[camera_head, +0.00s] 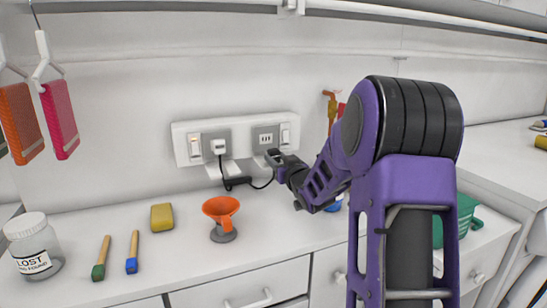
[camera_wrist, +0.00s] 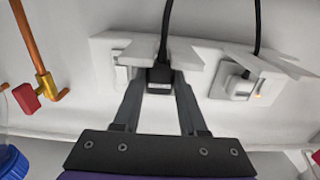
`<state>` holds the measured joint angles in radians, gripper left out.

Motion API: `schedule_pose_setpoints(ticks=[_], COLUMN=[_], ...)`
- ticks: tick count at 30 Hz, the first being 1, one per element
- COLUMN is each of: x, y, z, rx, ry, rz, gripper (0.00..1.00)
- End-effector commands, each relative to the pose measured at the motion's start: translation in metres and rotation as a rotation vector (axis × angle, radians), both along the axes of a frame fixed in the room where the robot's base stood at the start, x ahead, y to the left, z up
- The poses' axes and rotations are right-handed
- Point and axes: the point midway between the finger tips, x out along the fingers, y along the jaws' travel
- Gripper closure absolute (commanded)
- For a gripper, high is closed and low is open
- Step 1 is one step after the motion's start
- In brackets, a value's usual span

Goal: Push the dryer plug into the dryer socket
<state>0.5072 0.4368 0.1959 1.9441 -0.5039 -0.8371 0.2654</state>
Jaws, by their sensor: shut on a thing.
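My gripper (camera_wrist: 160,85) is shut on a black plug (camera_wrist: 158,76), with a finger on each side of it. The plug's black cord runs away upward in the wrist view. In the head view my gripper (camera_head: 274,157) is at the lower edge of the right-hand grey socket (camera_head: 266,137), whose slots show above it. That socket's front is mostly hidden behind the plug and a white ledge (camera_wrist: 185,50) in the wrist view. I cannot tell whether the plug touches the socket.
A white plug (camera_head: 219,147) sits in the left socket of the white wall panel (camera_head: 181,142). A copper pipe with a red valve (camera_wrist: 27,98) is beside the panel.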

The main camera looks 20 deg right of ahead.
Motion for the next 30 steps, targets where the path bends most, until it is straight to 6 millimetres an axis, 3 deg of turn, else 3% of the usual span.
schedule_pose_setpoints(ticks=[30], x=[0.0], y=[0.0], z=[0.034], rx=[0.0], ry=[-0.001], rz=[0.0], gripper=[1.0])
